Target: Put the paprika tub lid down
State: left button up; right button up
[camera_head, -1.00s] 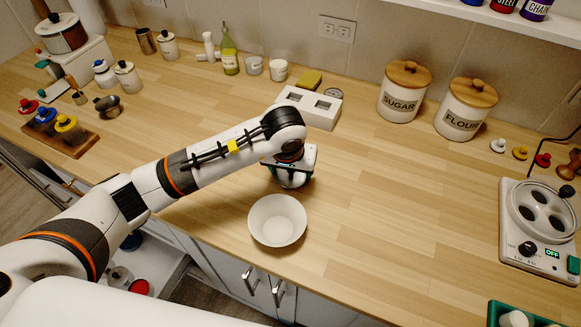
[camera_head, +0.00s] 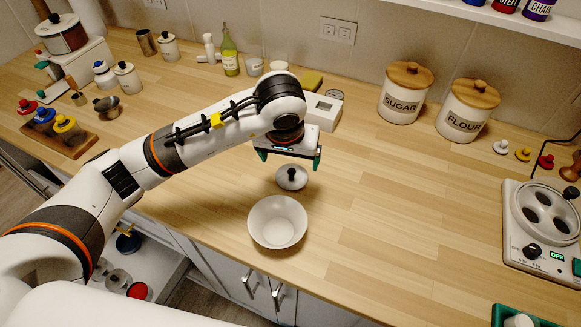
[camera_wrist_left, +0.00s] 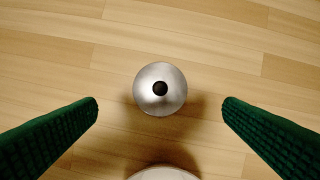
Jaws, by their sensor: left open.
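A round silvery lid with a black knob (camera_head: 291,178) lies on the wooden counter, just behind a white bowl (camera_head: 278,222). The lid also shows in the left wrist view (camera_wrist_left: 160,89), centred between my fingers, knob up. My left gripper (camera_head: 288,161) is open and empty above the lid, its green fingers apart and clear of it. In the left wrist view the green fingertips (camera_wrist_left: 160,108) stand wide to either side of the lid. The bowl's rim (camera_wrist_left: 164,174) shows at the bottom edge there. My right gripper is not in view.
A white block with square openings (camera_head: 322,110) stands behind my left gripper, partly hidden. Sugar (camera_head: 403,97) and flour (camera_head: 466,112) canisters stand at the back right. A white appliance (camera_head: 543,223) is at the right. The counter right of the bowl is clear.

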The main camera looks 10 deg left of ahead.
pick_arm(q)
jog(key=v, duration=0.5)
jog(key=shift+f, duration=0.15)
dwell(0.3)
